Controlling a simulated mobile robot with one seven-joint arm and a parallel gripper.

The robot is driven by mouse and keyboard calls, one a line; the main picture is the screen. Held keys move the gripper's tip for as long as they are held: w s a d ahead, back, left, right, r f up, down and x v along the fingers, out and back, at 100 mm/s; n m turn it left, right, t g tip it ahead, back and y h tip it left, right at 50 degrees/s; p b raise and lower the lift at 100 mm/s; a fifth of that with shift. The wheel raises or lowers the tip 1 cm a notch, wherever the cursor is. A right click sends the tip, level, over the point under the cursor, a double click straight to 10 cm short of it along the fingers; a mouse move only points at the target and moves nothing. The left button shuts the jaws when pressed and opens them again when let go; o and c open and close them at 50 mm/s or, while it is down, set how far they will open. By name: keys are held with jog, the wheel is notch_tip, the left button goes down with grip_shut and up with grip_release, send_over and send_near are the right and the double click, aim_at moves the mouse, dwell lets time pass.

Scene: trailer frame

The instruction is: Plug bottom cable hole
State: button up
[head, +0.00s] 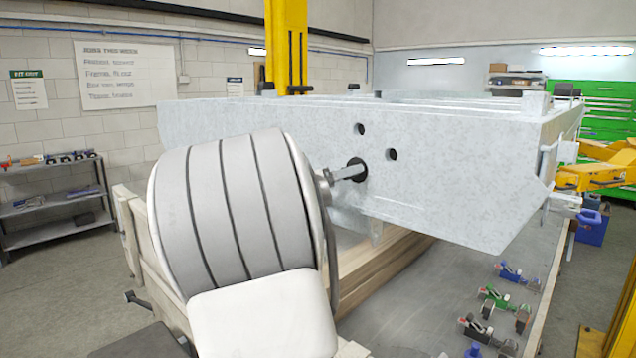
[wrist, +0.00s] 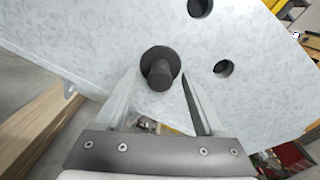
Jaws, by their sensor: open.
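The galvanized trailer frame plate (head: 440,180) fills the middle of the head view. A black plug (wrist: 160,66) with a round flange and a knob sits at the plate, at the lowest of the three hole positions. Its flange appears flat against the metal; whether it is fully seated I cannot tell. The plug is partly hidden behind my gripper in the head view (head: 358,164). My gripper (wrist: 160,84) is open, its fingers on either side of the knob with visible gaps. Two open dark holes, an upper one (head: 360,129) and a right one (head: 392,154), are empty.
Wooden beams (head: 385,262) lie below the frame. Several coloured clamp-like tools (head: 495,299) rest on the surface at lower right. A yellow post (head: 287,45) stands behind the frame. A shelf rack (head: 52,205) stands at far left, with clear floor before it.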

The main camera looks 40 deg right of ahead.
jog(key=s+a+b, duration=0.1)
jog(key=s+a, duration=0.1)
jog(key=a, duration=1.4)
jog(key=shift+a+r, duration=0.15)
jog(key=shift+a, duration=0.05)
jog(key=s+a+f+m+y, duration=0.6)
jog(key=s+f+m+y, duration=0.3)
jog(key=s+f+m, duration=0.3)
jog(key=s+a+f+m+t+y, duration=0.2)
jog(key=a+m, duration=0.4)
jog(key=a, duration=0.3)
jog(key=s+a+f+m+t+y, duration=0.1)
jog(key=s+a+f+m+y, duration=0.3)
jog(key=a, duration=0.5)
jog(key=m+y, duration=0.2)
jog(key=shift+m+t+y, duration=0.3)
jog(key=shift+t+y, duration=0.1)
jog(key=shift+f, duration=0.1)
jog(key=c, duration=0.3)
jog(key=shift+d, duration=0.1)
jog(key=shift+d, duration=0.1)
